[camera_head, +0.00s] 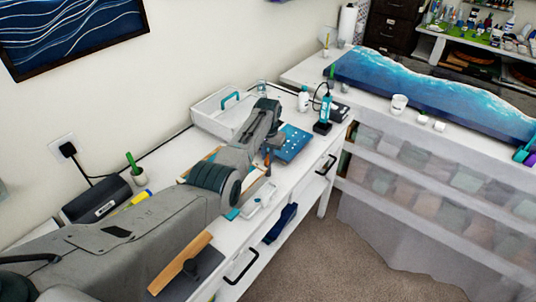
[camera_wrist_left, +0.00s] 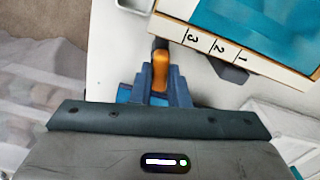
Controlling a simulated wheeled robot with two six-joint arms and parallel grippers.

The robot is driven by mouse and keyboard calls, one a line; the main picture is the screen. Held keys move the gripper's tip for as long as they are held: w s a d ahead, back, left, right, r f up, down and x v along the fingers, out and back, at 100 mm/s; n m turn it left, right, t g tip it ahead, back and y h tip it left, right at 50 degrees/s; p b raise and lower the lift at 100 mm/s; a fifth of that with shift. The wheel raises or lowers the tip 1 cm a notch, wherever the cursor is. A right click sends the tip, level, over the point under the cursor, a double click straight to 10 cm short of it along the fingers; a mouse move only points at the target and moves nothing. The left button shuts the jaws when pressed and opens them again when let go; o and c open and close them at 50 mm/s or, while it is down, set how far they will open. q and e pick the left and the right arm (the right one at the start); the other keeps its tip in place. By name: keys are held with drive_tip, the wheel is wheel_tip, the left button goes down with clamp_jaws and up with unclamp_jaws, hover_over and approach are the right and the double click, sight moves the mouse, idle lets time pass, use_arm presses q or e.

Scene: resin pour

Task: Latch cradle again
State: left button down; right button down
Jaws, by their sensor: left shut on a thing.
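My left gripper (camera_wrist_left: 158,80) is shut on an orange handle (camera_wrist_left: 161,68) with a dark end, close to the white table top. In the head view the left gripper (camera_head: 270,142) points down beside the blue panel, with a bit of orange under it. A wood-edged frame with a teal inside (camera_wrist_left: 262,28) and the marks 1, 2, 3 lies just beyond the fingers; I take it to be the cradle. A dark tab (camera_wrist_left: 232,73) sticks out at its near edge. Whether the orange handle is the cradle's latch, and whether it is engaged, I cannot tell. My right gripper is in neither view.
A blue panel (camera_head: 292,144) lies right of the gripper. A white tray with a teal handle (camera_head: 212,112) stands behind. A small white tray (camera_head: 262,197) sits near the front edge. Bottles (camera_head: 303,99) and a teal tool (camera_head: 324,110) stand at the table's far end.

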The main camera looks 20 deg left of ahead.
use_arm(q)
drive_tip(key=shift+m, duration=1.3)
drive_tip(key=c, duration=1.4)
unclamp_jaws()
drive_tip(key=shift+r, duration=0.15)
wheel_tip(320, 180, up, 11)
drive_tip(key=b, duration=0.3)
drive_tip(key=shift+b, duration=0.35)
drive_tip(key=shift+f, duration=0.3)
